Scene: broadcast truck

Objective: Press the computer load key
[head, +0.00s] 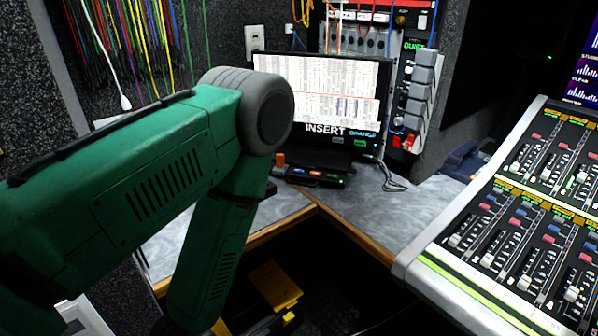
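A small dark key box (315,176) with several little lit keys, orange and green among them, sits on the grey desk in front of the monitor. Its labels are too small to read, so I cannot tell which key is the computer load key. My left arm, green with a grey joint, comes in from the left and bends down just left of the box, covering part of the desk. No fingertips of my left gripper show. My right arm and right gripper are not in the picture.
A monitor (338,92) stands behind the key box. A mixing console (528,215) with several faders fills the right. The grey desk (400,205) is clear between them. Its wooden edge borders a dark gap with a yellow object (275,285) below. Coloured cables hang at the back left.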

